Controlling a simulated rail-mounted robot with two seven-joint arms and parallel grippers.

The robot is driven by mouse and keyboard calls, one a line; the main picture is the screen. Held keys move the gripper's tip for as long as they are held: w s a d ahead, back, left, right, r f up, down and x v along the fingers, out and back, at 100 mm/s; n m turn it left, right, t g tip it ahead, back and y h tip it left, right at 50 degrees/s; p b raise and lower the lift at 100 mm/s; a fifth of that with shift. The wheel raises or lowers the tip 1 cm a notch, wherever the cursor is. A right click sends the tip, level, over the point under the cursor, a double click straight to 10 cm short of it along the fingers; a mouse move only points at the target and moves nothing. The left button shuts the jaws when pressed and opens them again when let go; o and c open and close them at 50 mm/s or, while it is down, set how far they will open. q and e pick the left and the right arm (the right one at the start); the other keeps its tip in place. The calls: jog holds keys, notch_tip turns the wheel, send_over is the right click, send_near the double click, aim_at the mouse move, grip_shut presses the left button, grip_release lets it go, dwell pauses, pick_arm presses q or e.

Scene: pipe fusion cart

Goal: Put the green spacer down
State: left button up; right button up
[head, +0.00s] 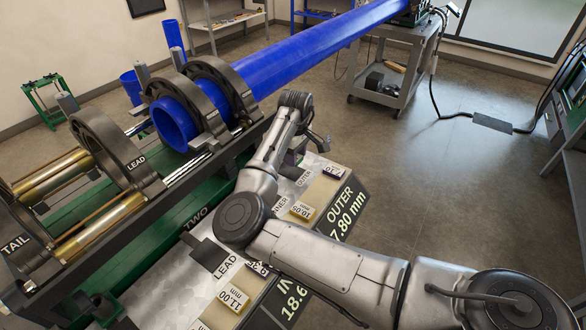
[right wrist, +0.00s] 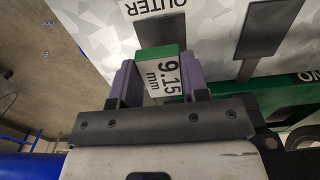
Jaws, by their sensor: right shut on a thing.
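In the right wrist view, the green spacer (right wrist: 158,52) with a white "9.15 mm" label sits between the purple fingers of my right gripper (right wrist: 157,80), which is shut on it. The spacer is over or close to the pale speckled board by the word "OUTER"; I cannot tell whether it touches the board. In the head view, my right gripper (head: 293,157) is small and partly hidden by its own arm at the board's far end. The spacer cannot be made out there. My left gripper is in neither view.
The fusion machine's clamp rings (head: 105,150) and blue pipe (head: 310,55) stand left and behind. A grey cart (head: 400,70) is farther back.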

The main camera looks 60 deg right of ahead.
aim_at(293, 172)
jog(key=shift+w+a+f, duration=0.1)
jog(key=shift+w+f, duration=0.1)
jog(key=shift+w, duration=0.15)
jog(key=shift+f+b, duration=0.9)
jog(key=shift+f, duration=1.1)
jog(key=o, duration=0.9)
jog(key=shift+f, duration=0.1)
